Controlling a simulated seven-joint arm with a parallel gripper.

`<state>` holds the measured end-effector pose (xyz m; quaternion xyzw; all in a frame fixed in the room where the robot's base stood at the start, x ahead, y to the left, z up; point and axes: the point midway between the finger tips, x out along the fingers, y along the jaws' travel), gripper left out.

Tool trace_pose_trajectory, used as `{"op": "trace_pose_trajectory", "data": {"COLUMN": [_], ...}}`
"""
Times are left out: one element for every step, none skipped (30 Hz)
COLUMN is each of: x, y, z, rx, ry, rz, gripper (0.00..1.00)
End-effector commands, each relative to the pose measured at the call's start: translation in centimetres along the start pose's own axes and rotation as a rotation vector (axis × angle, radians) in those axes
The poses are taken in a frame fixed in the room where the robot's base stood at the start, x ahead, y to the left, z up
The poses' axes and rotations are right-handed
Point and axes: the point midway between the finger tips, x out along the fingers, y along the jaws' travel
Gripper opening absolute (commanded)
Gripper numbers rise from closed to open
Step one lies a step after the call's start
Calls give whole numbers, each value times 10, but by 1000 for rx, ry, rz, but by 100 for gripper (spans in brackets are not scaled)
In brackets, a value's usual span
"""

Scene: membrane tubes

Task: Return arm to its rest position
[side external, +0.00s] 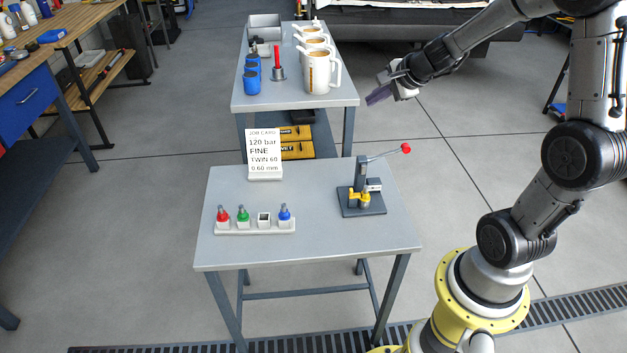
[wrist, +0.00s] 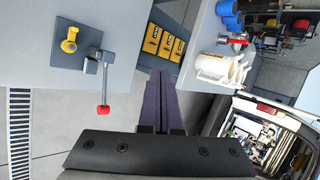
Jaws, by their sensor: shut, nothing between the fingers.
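My gripper (side external: 381,94) is raised in the air to the right of the two grey tables, above the floor and clear of everything. In the wrist view its two dark fingers (wrist: 159,102) lie together with nothing between them. My arm reaches up from its yellow base at the lower right and bends over toward the upper middle.
The near table (side external: 310,247) holds a job card (side external: 264,153), a rack (side external: 255,227) with red, green and blue-topped pieces, and a lever press (side external: 361,200) with a red knob. The far table (side external: 296,100) holds white jugs (side external: 322,75) and blue cups (side external: 251,82).

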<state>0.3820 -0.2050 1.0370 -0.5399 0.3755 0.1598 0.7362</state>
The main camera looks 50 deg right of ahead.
Motion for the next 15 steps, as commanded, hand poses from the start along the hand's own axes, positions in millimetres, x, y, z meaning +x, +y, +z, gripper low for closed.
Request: {"op": "trace_pose_trajectory", "data": {"x": [-19, -30, -46, -58, -71, -89, -104, -118, -137, -152, -166, -183, -193, -202, -210], "y": [-9, -10, -10, -8, -5, 2, 9, 17, 31, 43, 57, 75, 88, 101, 116], "z": [35, 53, 76, 93, 109, 129, 143, 156, 170, 179, 185, 189, 188, 186, 180], "rx": [-107, -174, -267, -340, -418, -527, -612, -701, -827, -928, -1032, -1167, -1263, -1355, -1467], "ry": [-51, -80, -118, -147, -176, -214, -243, -270, -303, -327, -347, -366, -375, -380, -380], "rz": [-32, -43, -59, -70, -81, -94, -104, -113, -123, -130, -136, -139, -136, -132, -121], "gripper": [0, 0, 0, 0, 0, 0, 0, 0, 0, 0, 0, 0, 0, 0, 0]}}
